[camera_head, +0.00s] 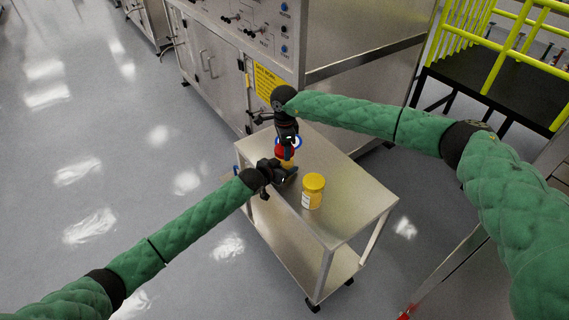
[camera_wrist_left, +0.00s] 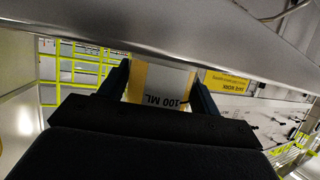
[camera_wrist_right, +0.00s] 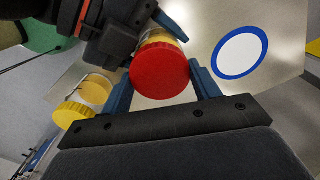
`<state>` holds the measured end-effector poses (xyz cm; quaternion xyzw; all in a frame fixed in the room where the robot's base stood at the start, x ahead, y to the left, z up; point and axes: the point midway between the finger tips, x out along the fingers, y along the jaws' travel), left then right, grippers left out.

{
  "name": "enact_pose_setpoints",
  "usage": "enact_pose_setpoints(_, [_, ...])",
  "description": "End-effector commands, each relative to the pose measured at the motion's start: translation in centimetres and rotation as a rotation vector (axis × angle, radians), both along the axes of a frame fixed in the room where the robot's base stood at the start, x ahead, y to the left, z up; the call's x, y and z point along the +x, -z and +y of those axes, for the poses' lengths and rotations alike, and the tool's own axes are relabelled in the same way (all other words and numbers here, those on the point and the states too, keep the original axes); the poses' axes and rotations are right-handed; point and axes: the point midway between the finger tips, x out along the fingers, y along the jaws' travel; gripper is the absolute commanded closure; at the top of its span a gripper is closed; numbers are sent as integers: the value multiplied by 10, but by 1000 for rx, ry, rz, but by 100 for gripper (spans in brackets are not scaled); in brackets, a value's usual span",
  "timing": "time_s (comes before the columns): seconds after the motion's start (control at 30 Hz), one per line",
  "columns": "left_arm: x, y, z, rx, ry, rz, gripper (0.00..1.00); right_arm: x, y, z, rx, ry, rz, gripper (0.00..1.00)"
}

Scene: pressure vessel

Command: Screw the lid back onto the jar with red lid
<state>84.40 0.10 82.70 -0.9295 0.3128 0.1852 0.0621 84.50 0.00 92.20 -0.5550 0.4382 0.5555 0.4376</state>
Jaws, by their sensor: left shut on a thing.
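A jar with a red lid (camera_head: 281,153) is at the left side of the cart top. My left gripper (camera_head: 284,176) is shut on the jar from the side. In the left wrist view the jar's label (camera_wrist_left: 160,88) reads 100 ML between the fingers. My right gripper (camera_head: 288,143) points down from above at the lid. In the right wrist view the red lid (camera_wrist_right: 160,71) sits between the spread fingertips, with the jar's yellow body (camera_wrist_right: 160,35) partly visible behind it. I cannot tell whether both fingers touch the lid, or whether the lid is screwed on.
A second jar with a yellow lid (camera_head: 313,183) stands on the cart top (camera_head: 345,205), right of my left gripper. A blue ring with a white middle (camera_wrist_right: 240,52) marks the surface beside the red lid. A steel cabinet (camera_head: 212,65) stands behind. The cart's right side is clear.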

Motion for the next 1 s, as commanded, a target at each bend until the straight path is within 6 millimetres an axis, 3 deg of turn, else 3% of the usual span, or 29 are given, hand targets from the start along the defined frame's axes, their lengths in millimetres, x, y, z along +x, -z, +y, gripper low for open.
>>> enact_pose_setpoints(0.1, [0,0,0,0,0,0,100,0,0,0,0,0,-1,66])
enact_pose_setpoints(0.13, [0,0,0,0,0,0,100,0,0,0,0,1,-1,33])
enact_pose_setpoints(0.2, [0,0,0,0,1,0,100,0,0,0,0,1,0,19])
enact_pose_setpoints(0.23, [0,0,0,0,1,0,100,0,0,0,0,0,0,17])
enact_pose_setpoints(0.57, [0,0,0,0,0,0,100,0,-3,0,0,0,-1,17])
enact_pose_setpoints(1.0, [0,0,0,0,0,0,100,0,-44,-1,-1,0,-1,17])
